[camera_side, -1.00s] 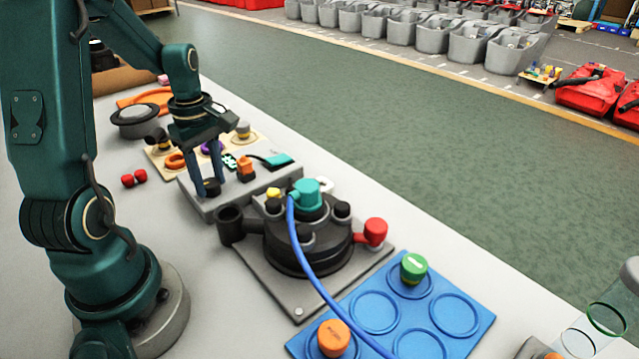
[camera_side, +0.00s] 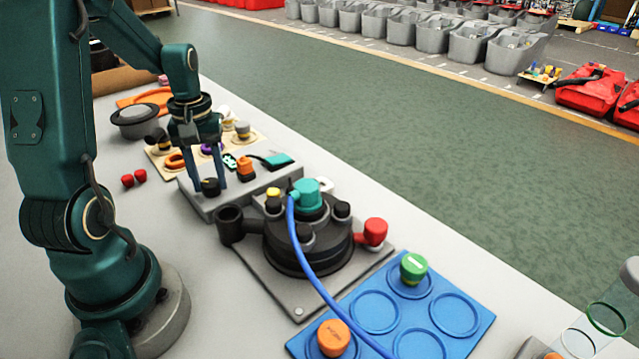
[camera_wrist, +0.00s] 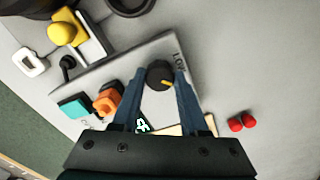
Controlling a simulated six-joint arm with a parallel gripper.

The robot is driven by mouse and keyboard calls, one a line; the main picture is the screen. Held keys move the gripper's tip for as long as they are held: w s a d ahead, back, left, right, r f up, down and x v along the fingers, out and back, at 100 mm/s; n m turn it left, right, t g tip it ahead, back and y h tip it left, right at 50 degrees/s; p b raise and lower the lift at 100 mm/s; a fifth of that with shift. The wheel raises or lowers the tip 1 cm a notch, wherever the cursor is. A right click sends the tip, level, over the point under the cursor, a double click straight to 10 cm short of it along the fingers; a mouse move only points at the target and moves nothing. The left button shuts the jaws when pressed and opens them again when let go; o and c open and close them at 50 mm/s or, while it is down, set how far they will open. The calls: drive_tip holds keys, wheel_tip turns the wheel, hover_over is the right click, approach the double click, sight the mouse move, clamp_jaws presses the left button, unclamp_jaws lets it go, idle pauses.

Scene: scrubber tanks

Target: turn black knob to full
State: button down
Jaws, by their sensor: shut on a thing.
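The black knob (camera_side: 210,187) stands on the near left end of a grey panel (camera_side: 212,206). In the wrist view the black knob (camera_wrist: 159,75) shows a yellow pointer mark on its top, aimed toward the lower right of that picture. Lettering, partly readable as "LOW", is printed on the panel (camera_wrist: 150,50) near the knob. My gripper (camera_side: 207,184) points down with its two blue fingers on either side of the knob, shut on it. The wrist view also shows my gripper (camera_wrist: 161,76) with a fingertip at each side of the knob.
A round dark device with a teal cap (camera_side: 306,194) and blue hose stands to the right. Two red pieces (camera_side: 134,178) lie on the bare table at left. A blue tray (camera_side: 470,335) is in front.

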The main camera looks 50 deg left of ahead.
sight(209, 183)
drive_tip(key=shift+m, duration=1.6)
drive_tip(key=shift+c, duration=2.2)
unclamp_jaws()
drive_tip(key=shift+r, duration=2.65)
